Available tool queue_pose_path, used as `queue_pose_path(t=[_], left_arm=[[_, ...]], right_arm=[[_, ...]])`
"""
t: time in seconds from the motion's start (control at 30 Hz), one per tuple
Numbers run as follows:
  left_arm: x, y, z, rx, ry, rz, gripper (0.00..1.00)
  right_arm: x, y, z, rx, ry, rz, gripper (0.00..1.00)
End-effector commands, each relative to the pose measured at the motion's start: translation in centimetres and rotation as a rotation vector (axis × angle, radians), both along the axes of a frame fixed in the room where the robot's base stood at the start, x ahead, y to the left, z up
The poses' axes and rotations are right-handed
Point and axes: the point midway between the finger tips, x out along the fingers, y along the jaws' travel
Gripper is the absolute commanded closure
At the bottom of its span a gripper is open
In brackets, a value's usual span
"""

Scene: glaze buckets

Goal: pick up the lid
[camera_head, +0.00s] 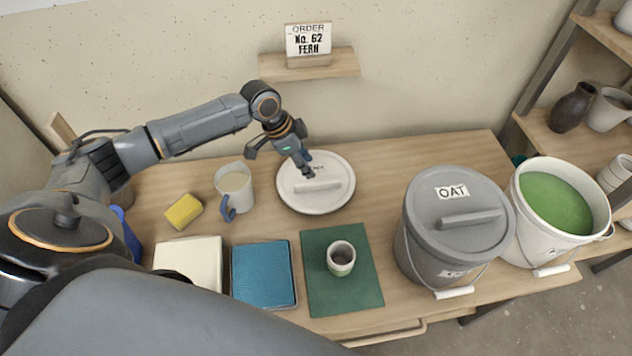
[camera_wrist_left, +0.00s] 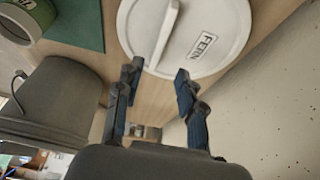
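The white round lid (camera_head: 333,199) lies flat on the table near the wall, with a raised bar handle across its top. In the left wrist view the lid (camera_wrist_left: 210,20) carries a FERN label. My left gripper (camera_head: 306,166) is at the lid's far side, close to the handle in the head view. In the left wrist view its fingers (camera_wrist_left: 158,74) are spread apart with nothing between them, by the lid's edge near the label. I cannot tell the exact height above the lid. My right gripper is not in view.
A mug (camera_head: 234,181) and yellow sponge (camera_head: 184,211) stand left of the lid. A small cup (camera_head: 341,258) stands on a green mat (camera_head: 317,290). Right are a lidded grey OAT bucket (camera_head: 425,262) and an open bucket of green glaze (camera_head: 557,203). An order card (camera_head: 308,40) stands on the wall shelf.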

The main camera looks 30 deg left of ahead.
Motion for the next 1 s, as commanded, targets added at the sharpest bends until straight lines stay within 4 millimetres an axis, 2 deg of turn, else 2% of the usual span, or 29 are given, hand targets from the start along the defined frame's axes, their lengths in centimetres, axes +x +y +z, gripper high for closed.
queue_pose_path(t=[0.1, 0.37, 0.63, 0.77, 1.0], left_arm=[[0.5, -0.7, -2.0, -0.001, 0.001, 0.000, 0.61], [0.9, -1.4, -3.8, 0.000, 0.001, 0.000, 0.61], [1.7, -2.6, -7.4, 0.000, 0.002, -0.001, 0.61], [1.9, -2.9, -8.1, 0.000, 0.000, -0.001, 0.61], [1.9, -2.8, -8.2, 0.001, 0.000, -0.001, 0.61]], right_arm=[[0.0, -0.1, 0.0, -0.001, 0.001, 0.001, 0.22], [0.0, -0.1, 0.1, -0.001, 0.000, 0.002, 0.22], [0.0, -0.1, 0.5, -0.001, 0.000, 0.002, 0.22], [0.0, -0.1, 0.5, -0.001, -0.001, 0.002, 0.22], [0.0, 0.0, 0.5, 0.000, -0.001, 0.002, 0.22]])
